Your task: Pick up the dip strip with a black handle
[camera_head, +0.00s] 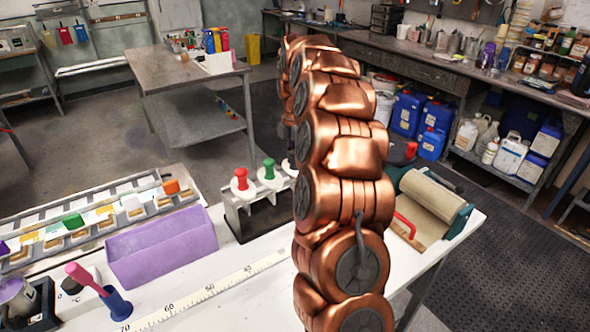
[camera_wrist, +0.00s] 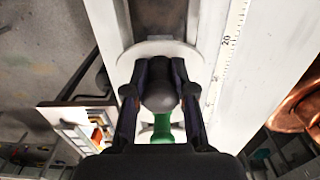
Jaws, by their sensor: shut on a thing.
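In the wrist view, a dip strip with a black, rounded handle (camera_wrist: 159,96) is between the two fingers of my gripper (camera_wrist: 158,92). The fingers are shut on the handle from both sides. A pale round disc shows around and behind the handle; the strip below is hidden. A green handle (camera_wrist: 162,130) is just beside it, partly covered by my gripper. In the head view, the grey rack (camera_head: 250,214) holds a red-handled strip (camera_head: 241,177) and a green-handled strip (camera_head: 268,167). My copper arm hides my gripper and most of the rack's right part there.
A purple trough (camera_head: 160,246) and a long ruler (camera_head: 215,287) lie left of and in front of the rack. A pink-handled tool stands in a blue holder (camera_head: 117,304). A roller device (camera_head: 432,205) is at the table's right end. A sample tray (camera_head: 95,225) lies behind the trough.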

